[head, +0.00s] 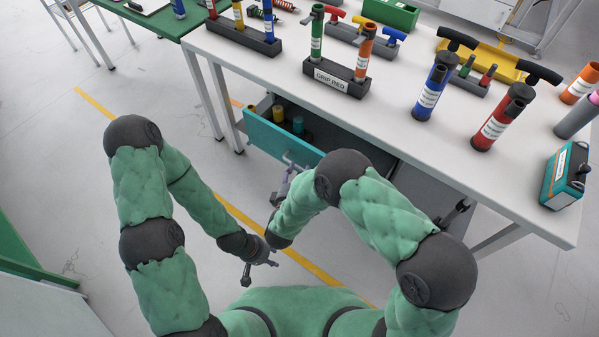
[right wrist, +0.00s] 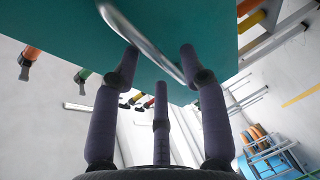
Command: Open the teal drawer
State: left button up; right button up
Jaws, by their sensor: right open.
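The teal drawer (head: 268,138) under the white table stands partly pulled out, with several small cylinders visible inside. Its teal front (right wrist: 200,25) fills the top of the right wrist view, with a curved silver handle (right wrist: 140,40) across it. My right gripper (right wrist: 158,60) is open at the front, its fingers on both sides of the handle; whether they touch it I cannot tell. In the head view the right gripper (head: 290,168) is small and partly hidden by my arm. My left gripper (head: 258,268) hangs low, away from the drawer; its finger opening is unclear.
The white table (head: 400,140) carries dark holders with coloured handles, a blue tube (head: 435,88), a red tube (head: 503,117) and a teal box (head: 565,178). A green table (head: 150,20) stands behind at left. Floor left of the drawer is free.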

pick_arm(q)
jog(key=shift+f, duration=0.3)
pick_arm(e)
jog(key=shift+w+d+f, duration=0.15)
jog(key=shift+w, duration=0.5)
